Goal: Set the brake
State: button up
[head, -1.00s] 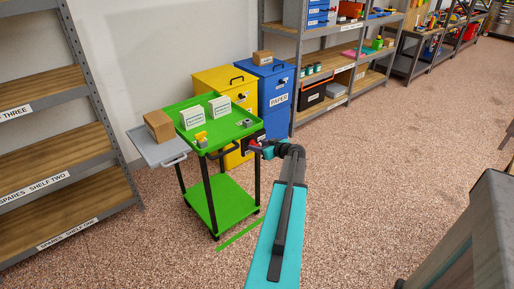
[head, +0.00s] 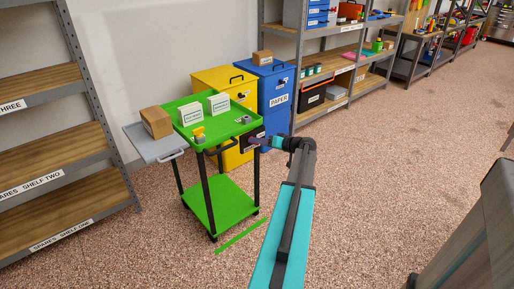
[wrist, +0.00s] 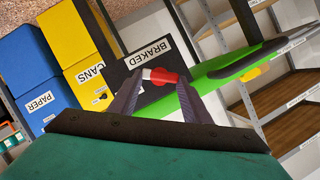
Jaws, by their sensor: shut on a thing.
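The green trolley (head: 232,204) stands left of centre in the head view. A black brake plate (wrist: 122,70) is fixed at its right end and bears a label reading BRAKED. A lever with a red knob (wrist: 170,77) and a pale stem shows in front of this plate in the wrist view. My gripper (wrist: 158,84) is shut on the red knob, with one finger on each side. In the head view my gripper (head: 259,142) reaches the trolley's right end from the right, and the knob is hardly visible there.
A yellow bin (head: 213,78) and a blue PAPER bin (head: 274,90) stand close behind the trolley. The trolley carries white boxes (head: 191,114) and a cardboard box (head: 155,122) on a grey side shelf. Spares shelves (head: 55,181) stand at left. Floor at right is open.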

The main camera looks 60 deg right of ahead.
jog(key=m+t+y, duration=0.1)
jog(key=m, duration=0.1)
jog(key=f+m+t+y+b, duration=0.1)
jog(key=m, duration=0.2)
jog(key=m+t, duration=0.1)
jog(key=m, duration=0.2)
jog(key=shift+d+f+t+y+b, duration=0.1)
jog(key=shift+f+t+y+b, duration=0.2)
jog(key=shift+y, duration=0.1)
jog(key=shift+m, duration=0.3)
jog(key=o, duration=1)
jog(key=shift+r, duration=0.1)
jog(key=shift+o, duration=0.2)
jog(key=shift+s+d, duration=0.1)
jog(key=shift+s, duration=0.1)
